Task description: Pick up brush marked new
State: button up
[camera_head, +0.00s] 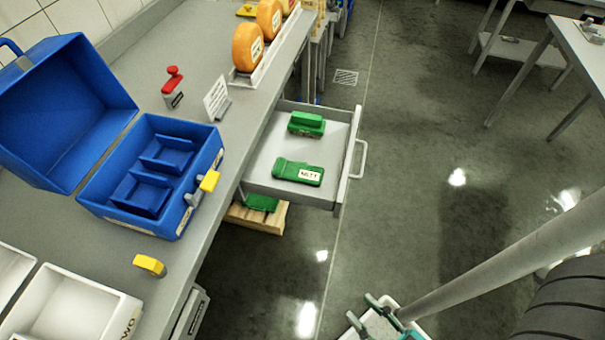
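Two green brushes lie in an open grey drawer (334,187) under the counter. My gripper is not seen in this view, and nothing is seen touching either brush.
An open blue case (100,205) with a yellow latch stands on the counter. A red-topped item (172,82), a sign (216,98), a yellow piece (149,265) and orange cheese wheels (248,46) are also there. Below the drawer is a wooden pallet (258,220).

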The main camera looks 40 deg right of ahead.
aim_at(301, 123)
jog(key=l+u, duration=0.1)
jog(key=u, duration=0.4)
jog(key=l+u, duration=0.1)
jog(key=u, duration=0.35)
jog(key=l+u, duration=0.1)
jog(key=u, duration=0.4)
jog(key=l+u, duration=0.1)
jog(key=u, duration=0.35)
jog(key=k+l+u, duration=0.15)
jog(key=l+u, duration=0.3)
jog(key=k+l+u, duration=0.15)
jog(key=u, duration=0.3)
jog(key=k+l+u, duration=0.25)
jog(key=l+u, duration=0.2)
jog(key=k+l+u, duration=0.2)
jog(key=k, duration=0.4)
jog(key=k+z, duration=0.6)
jog(key=z, duration=0.15)
jog(key=k+z, duration=0.4)
jog(key=k+l+z, duration=0.45)
jog(key=z, duration=0.15)
jog(key=k, duration=0.1)
